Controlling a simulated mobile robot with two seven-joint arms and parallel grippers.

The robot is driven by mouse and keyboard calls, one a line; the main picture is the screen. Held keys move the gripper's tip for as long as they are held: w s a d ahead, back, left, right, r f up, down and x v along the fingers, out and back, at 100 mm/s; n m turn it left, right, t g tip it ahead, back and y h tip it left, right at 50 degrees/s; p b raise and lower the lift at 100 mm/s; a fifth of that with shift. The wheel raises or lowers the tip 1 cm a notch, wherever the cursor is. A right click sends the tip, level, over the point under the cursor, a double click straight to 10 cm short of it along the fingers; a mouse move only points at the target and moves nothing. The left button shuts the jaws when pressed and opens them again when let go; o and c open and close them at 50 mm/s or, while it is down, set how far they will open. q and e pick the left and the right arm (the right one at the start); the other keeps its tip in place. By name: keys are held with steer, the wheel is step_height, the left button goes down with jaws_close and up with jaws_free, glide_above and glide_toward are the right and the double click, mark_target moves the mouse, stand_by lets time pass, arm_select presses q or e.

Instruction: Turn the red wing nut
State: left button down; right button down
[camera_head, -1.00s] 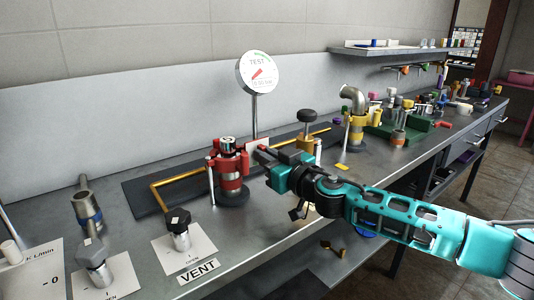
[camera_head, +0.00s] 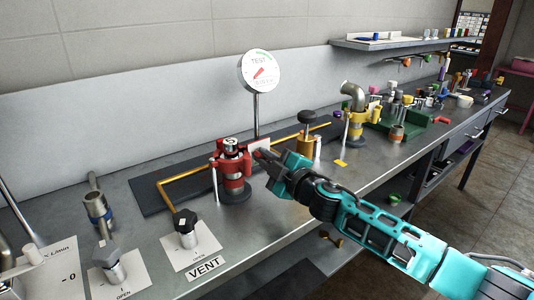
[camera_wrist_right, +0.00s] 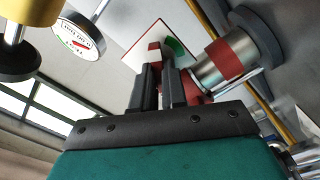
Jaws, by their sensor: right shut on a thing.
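A red clamp (camera_head: 231,160) sits around a metal coupling on a dark round base on the bench. The red wing nut (camera_wrist_right: 154,48) shows as a small red piece between my right fingertips in the right wrist view. My right gripper (camera_head: 263,158) is at the right side of the clamp, shut on the wing nut; its fingers (camera_wrist_right: 160,80) hide most of the nut. The clamp and metal coupling (camera_wrist_right: 222,60) are beside the fingers in the wrist view. My left gripper is not in view.
A round TEST gauge (camera_head: 260,72) stands on a post behind the clamp. A yellow pipe (camera_head: 165,185) runs to its left. A brass part with a black knob (camera_head: 307,117) stands just right of my gripper. The VENT valve (camera_head: 187,232) is at the front left.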

steer(key=n, duration=0.7)
steer(key=n+p, duration=0.1)
steer(key=n, duration=0.7)
steer(key=f+n, duration=0.1)
steer(key=n, duration=0.6)
steer(key=shift+w+d+n+p, duration=0.15)
steer(key=shift+d+n+p, duration=0.05)
steer(key=shift+n+p, duration=0.2)
steer(key=c, duration=1.2)
jaws_free()
steer(key=shift+o, duration=0.2)
